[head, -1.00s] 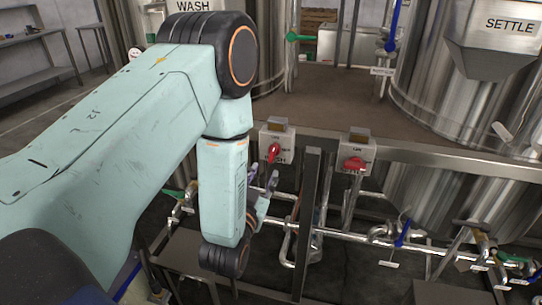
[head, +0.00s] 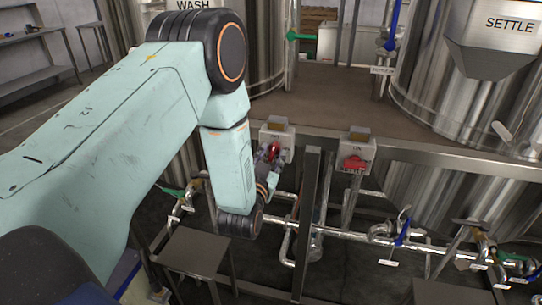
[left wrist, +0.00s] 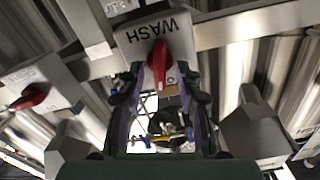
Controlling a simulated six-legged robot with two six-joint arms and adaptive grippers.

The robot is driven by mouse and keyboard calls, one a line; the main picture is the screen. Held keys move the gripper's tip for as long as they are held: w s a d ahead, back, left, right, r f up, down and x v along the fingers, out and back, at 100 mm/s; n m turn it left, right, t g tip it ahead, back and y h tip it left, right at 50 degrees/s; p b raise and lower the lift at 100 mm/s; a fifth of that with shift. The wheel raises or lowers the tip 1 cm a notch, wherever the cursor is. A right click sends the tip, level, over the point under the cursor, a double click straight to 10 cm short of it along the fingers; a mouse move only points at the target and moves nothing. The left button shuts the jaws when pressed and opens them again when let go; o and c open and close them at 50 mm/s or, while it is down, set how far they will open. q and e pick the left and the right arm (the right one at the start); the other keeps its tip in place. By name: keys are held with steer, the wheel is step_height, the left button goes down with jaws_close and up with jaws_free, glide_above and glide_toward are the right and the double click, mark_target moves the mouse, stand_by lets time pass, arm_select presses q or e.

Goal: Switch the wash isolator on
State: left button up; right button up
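The wash isolator (head: 278,135) is a grey box on the rail below the WASH tank, with a red handle (head: 273,151). In the left wrist view its face reads WASH (left wrist: 152,32), and the red handle (left wrist: 159,62) points roughly down the picture. My left gripper (head: 266,158) is at the handle, partly covering the box's lower part in the head view. In the left wrist view its two dark fingers (left wrist: 160,84) stand apart, one on each side of the handle, with gaps visible. Contact is not clear. My right gripper is not in view.
A similar isolator with a red handle (head: 355,163) is on the rail to the right; it also shows in the left wrist view (left wrist: 32,96). An upright post (head: 308,220) stands between them. Pipes with valves (head: 400,237) run below. The SETTLE tank (head: 440,90) is at right.

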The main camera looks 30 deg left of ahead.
arm_select(q)
steer(key=shift+c, duration=0.4)
jaws_close()
steer(key=shift+a+n+b, duration=0.1)
steer(key=shift+n+b, duration=0.2)
steer(key=shift+n, duration=1.2)
steer(key=shift+o, duration=0.4)
jaws_free()
